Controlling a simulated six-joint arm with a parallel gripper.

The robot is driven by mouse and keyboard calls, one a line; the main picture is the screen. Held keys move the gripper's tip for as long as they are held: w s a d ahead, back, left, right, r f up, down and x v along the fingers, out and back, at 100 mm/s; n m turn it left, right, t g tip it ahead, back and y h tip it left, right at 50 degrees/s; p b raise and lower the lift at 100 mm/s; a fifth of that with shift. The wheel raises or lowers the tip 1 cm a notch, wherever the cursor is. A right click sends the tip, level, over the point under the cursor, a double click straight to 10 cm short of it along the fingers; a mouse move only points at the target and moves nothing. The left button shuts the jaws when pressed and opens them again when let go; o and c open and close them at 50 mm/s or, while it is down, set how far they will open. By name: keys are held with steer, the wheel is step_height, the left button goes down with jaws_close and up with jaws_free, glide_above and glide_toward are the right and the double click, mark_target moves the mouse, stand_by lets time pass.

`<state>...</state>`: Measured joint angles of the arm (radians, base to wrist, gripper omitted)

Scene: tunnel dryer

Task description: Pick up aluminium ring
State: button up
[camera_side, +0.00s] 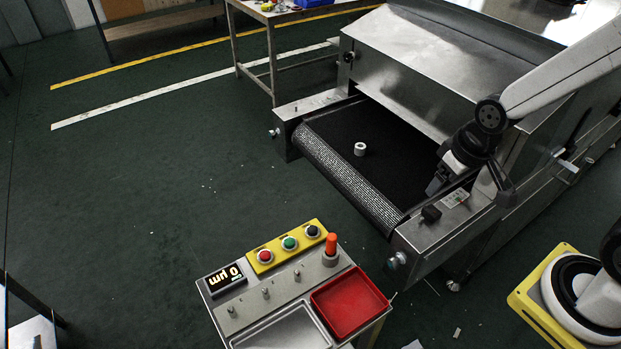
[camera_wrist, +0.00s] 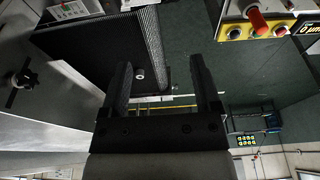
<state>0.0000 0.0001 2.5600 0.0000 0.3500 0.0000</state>
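The aluminium ring (camera_side: 360,149) is a small pale ring lying on the black conveyor belt (camera_side: 385,178) in front of the dryer's opening. In the wrist view the ring (camera_wrist: 140,74) shows small, between the fingers and closer to the left one. My gripper (camera_side: 434,187) is to the right of the ring, near the right edge of the belt, and apart from it. In the wrist view my gripper (camera_wrist: 160,66) has its two dark fingers spread wide with nothing held between them.
The steel dryer housing (camera_side: 415,62) stands behind the belt. A side rail with a black knob (camera_side: 430,213) runs along the belt's right edge. A control stand (camera_side: 240,306) with buttons and a red tray (camera_side: 349,303) is in front. The belt around the ring is clear.

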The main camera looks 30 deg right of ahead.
stand_by(0.3)
steer(key=w+d+f+t+h, duration=0.15)
steer(key=w+d, duration=0.25)
steer(key=w, duration=0.8)
steer(key=n+t+y, duration=0.2)
steer(key=t, duration=0.2)
glide_toward(360, 146)
step_height(360, 146, up, 6)
steer(key=s+a, duration=0.2)
steer(key=s, duration=0.1)
steer(key=shift+n+t+y, duration=0.35)
steer(key=shift+n+y, duration=0.05)
steer(key=shift+y, duration=0.35)
steer(key=w+f, duration=0.1)
steer(key=f, duration=0.1)
steer(key=w+d+f, duration=0.1)
steer(key=f, duration=0.1)
steer(key=w+d+f, duration=0.1)
steer(key=f, duration=0.1)
steer(key=shift+w+d+f, duration=0.2)
steer(key=shift+f, duration=0.2)
steer(key=shift+w+d+f, duration=0.1)
steer(key=shift+f, duration=0.25)
steer(key=shift+w+f, duration=0.1)
steer(key=shift+x, duration=1.2)
steer(key=shift+x, duration=2.55)
